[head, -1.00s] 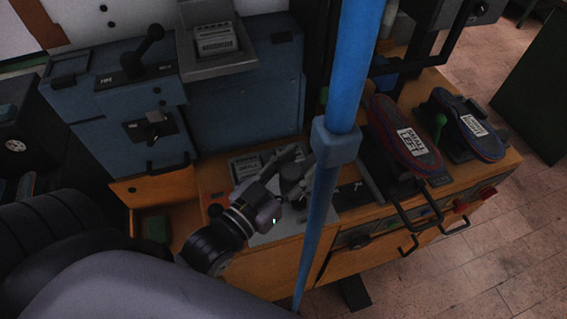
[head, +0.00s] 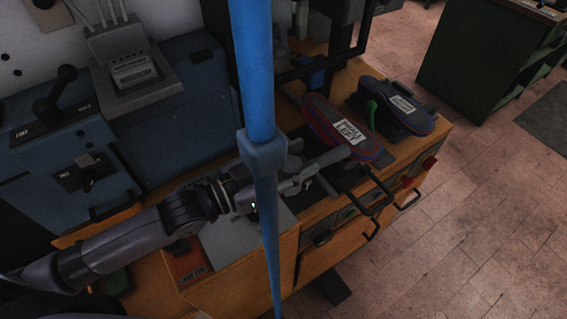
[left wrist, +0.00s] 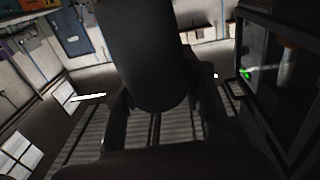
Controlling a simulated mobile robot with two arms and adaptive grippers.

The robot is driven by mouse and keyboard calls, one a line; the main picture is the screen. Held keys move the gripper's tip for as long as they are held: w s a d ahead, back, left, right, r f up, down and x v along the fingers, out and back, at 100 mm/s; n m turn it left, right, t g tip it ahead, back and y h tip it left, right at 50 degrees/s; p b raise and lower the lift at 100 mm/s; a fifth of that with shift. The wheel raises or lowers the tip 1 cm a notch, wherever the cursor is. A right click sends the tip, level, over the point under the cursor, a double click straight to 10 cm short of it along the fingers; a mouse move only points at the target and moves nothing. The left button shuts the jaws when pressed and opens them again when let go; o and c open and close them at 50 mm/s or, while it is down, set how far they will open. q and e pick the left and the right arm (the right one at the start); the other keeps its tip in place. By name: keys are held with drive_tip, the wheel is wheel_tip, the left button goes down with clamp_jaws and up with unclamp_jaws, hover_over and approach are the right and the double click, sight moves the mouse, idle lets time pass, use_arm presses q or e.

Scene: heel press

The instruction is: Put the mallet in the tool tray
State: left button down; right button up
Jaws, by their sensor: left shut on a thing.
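My left gripper (head: 285,187) is above the wooden bench, partly behind a blue post. A grey, bar-like piece (head: 328,160) extends from its fingers toward the shoe-shaped pads; it looks like part of the held mallet, though its outline is hard to separate from the fingers. In the left wrist view a large dark rounded body (left wrist: 145,55) stands between the two fingers (left wrist: 160,110), which are shut on it. A grey plate (head: 240,238) lies on the bench below the arm. I cannot tell for certain which surface is the tool tray. My right gripper is not in view.
The blue post (head: 262,110) crosses the view close in front of the arm. Two shoe-shaped pads, one red-edged (head: 338,130) and one dark (head: 398,108), stand on the bench's right part. Blue machines (head: 165,110) stand behind on the left. Open floor (head: 480,220) lies to the right.

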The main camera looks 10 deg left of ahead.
use_arm(q)
drive_tip(key=shift+w+d+r+m+g+h, duration=0.25)
drive_tip(key=shift+w+d+m+g+h, duration=0.1)
drive_tip(key=shift+d+m+g, duration=0.15)
drive_tip(key=shift+w+d+r+m+g+h, duration=0.2)
drive_tip(key=shift+w+d+m+g+h, duration=0.15)
drive_tip(key=shift+d+g, duration=0.2)
drive_tip(key=shift+w+d+r+m+g+h, duration=0.1)
drive_tip(key=shift+d+m+g+h, duration=0.15)
drive_tip(key=shift+d+g, duration=0.15)
drive_tip(key=shift+w+d+r+m+g+h, duration=0.1)
drive_tip(key=shift+d+m+g+h, duration=0.05)
drive_tip(key=shift+d+m+g, duration=0.15)
drive_tip(key=shift+d+f, duration=0.1)
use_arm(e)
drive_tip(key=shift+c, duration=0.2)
